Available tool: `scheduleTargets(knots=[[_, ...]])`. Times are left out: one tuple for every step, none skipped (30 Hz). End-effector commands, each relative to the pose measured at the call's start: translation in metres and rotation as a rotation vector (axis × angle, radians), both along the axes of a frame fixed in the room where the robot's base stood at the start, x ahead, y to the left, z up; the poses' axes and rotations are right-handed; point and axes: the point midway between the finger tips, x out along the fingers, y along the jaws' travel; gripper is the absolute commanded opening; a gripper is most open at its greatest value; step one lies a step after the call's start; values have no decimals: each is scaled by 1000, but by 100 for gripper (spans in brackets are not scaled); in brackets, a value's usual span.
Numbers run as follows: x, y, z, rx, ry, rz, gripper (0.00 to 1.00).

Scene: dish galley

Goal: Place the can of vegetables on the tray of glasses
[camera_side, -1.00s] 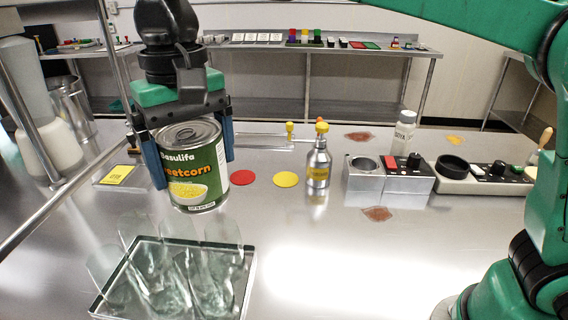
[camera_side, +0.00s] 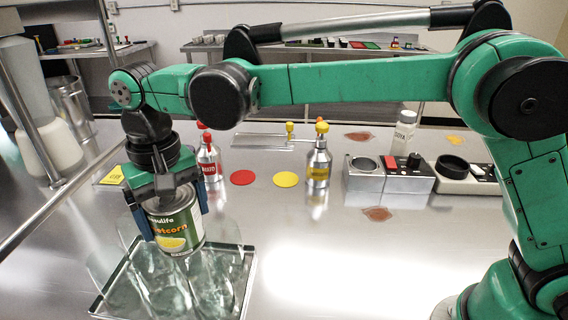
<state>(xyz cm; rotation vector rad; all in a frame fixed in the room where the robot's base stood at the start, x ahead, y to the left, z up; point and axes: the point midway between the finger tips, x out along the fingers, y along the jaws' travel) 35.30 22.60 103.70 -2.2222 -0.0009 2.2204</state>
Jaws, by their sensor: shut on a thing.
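The can of vegetables (camera_side: 176,228) is a green and white sweetcorn can with a metal rim. My gripper (camera_side: 176,222) is shut on it, one blue finger on each side, and the can looks slightly tilted. The tray of glasses (camera_side: 246,282) is at the lower left, with several clear glasses (camera_side: 205,285) on it. The can is over the back part of the tray in the picture, among or above the glasses. I cannot tell whether its base touches the tray or a glass.
A red-capped bottle (camera_side: 209,162) and a yellow-capped bottle (camera_side: 318,165) stand behind, near a red disc (camera_side: 242,177) and a yellow disc (camera_side: 286,179). Metal boxes with controls (camera_side: 400,176) are at the right. The counter right of the tray is clear.

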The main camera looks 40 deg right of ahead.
Motion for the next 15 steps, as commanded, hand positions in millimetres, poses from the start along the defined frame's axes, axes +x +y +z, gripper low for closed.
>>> scheduleTargets(knots=[[0,0,-4,0,0,0,11],[0,0,-5,0,0,0,11],[0,0,-6,0,0,0,11],[0,0,-7,0,0,0,11],[0,0,-6,0,0,0,11],[0,0,-6,0,0,0,11],[0,0,-6,0,0,0,11],[0,0,-6,0,0,0,11],[0,0,-6,0,0,0,11],[0,0,-6,0,0,0,11],[0,0,-7,0,0,0,11],[0,0,-8,0,0,0,11],[0,0,-9,0,0,0,11],[0,0,-10,0,0,0,91],[0,0,-9,0,0,0,100]])
